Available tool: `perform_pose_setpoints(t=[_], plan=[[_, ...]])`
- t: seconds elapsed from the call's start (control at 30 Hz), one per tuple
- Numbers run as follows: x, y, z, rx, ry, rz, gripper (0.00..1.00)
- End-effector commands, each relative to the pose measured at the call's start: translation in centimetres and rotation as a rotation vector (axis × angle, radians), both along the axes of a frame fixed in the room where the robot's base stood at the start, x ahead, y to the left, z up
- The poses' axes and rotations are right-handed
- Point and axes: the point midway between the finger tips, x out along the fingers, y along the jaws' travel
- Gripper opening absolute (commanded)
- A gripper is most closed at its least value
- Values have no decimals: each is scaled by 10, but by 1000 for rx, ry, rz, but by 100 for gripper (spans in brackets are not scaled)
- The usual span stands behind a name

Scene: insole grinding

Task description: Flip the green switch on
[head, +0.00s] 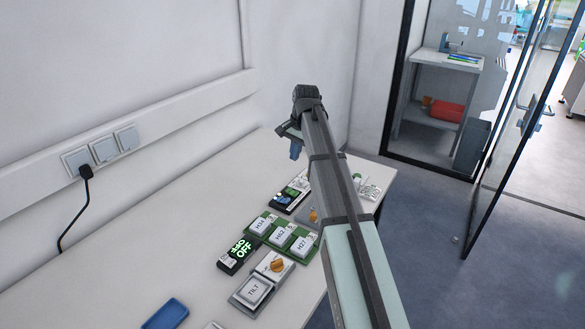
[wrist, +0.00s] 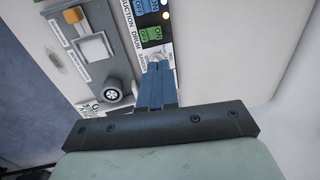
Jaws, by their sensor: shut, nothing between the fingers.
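The green switch (wrist: 150,36), with ON and OFF lettering, is on a narrow black panel (wrist: 162,40) in the wrist view. In the head view the black panel (head: 284,207) lies on the white table, partly behind my arm, with small blue and green parts on it. My gripper (wrist: 157,64) has its blue fingers together and empty. In the wrist view the fingertips are just below the green switch, over a pale round part; I cannot tell whether they touch. In the head view my gripper (head: 295,153) is above the table, beyond the panel.
A blue switch (wrist: 146,6) sits above the green one. A grey unit with a white rocker (wrist: 95,47) and a black knob (wrist: 112,95) is at left. Nearer are a green button board (head: 281,236), a TILT unit (head: 255,291) and a blue object (head: 166,314). The table's left side (head: 150,255) is clear.

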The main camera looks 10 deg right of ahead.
Motion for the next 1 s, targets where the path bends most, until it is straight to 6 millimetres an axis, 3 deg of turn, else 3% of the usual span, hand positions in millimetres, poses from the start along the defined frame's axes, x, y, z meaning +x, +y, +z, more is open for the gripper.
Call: perform_pose_setpoints(t=[0.6,0.8,1.0], plan=[[11,12,-96,-1,2,0,0],[14,15,-120,0,0,0,0],[16,16,-131,1,-1,-1,0]])
